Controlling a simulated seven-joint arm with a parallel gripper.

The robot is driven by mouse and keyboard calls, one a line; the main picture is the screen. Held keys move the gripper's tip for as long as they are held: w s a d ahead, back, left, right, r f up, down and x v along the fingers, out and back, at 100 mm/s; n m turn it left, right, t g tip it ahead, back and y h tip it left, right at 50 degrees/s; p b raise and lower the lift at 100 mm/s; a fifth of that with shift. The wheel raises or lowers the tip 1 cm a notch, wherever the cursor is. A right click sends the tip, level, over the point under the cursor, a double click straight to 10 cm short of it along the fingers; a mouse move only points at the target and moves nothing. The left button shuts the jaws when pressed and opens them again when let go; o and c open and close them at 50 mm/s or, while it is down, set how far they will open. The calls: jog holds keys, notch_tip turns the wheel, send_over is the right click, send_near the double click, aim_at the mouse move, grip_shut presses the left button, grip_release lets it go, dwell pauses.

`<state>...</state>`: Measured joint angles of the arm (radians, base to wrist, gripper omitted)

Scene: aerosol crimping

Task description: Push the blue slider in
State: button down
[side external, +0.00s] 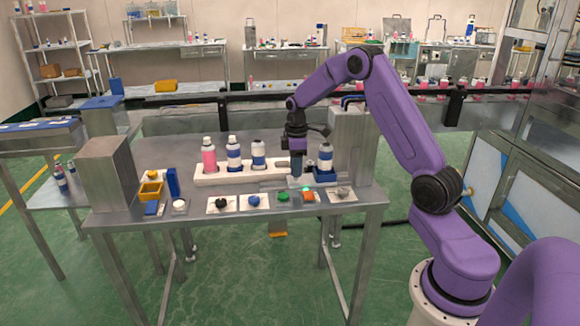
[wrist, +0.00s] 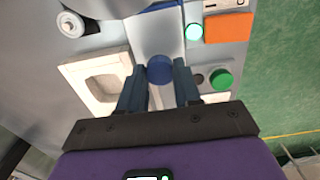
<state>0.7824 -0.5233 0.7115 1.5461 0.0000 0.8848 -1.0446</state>
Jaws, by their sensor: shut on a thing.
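The blue slider (side external: 325,178) is a holder at the right of the steel table, with a white and blue can (side external: 325,157) upright in it. In the wrist view, a round blue knob (wrist: 160,69) sits between my fingers, over a pale grey track. A blue part (wrist: 163,5) shows at the far end of that track, at the top edge. My gripper (side external: 296,174) points down just left of the holder in the side view. In the wrist view my gripper (wrist: 160,84) is shut on the blue knob, one finger on each side. The fingers partly hide the track.
A white rack (side external: 212,179) with several bottles stands left of my gripper. A lit green lamp (wrist: 194,32), an orange block (wrist: 228,27) and a green knob (wrist: 222,78) lie close to my right finger. A white cut-out plate (wrist: 97,80) lies left. A steel column (side external: 352,145) stands behind.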

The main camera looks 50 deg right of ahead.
jog(key=c, duration=0.8)
grip_release()
jog(key=shift+w+a, duration=0.1)
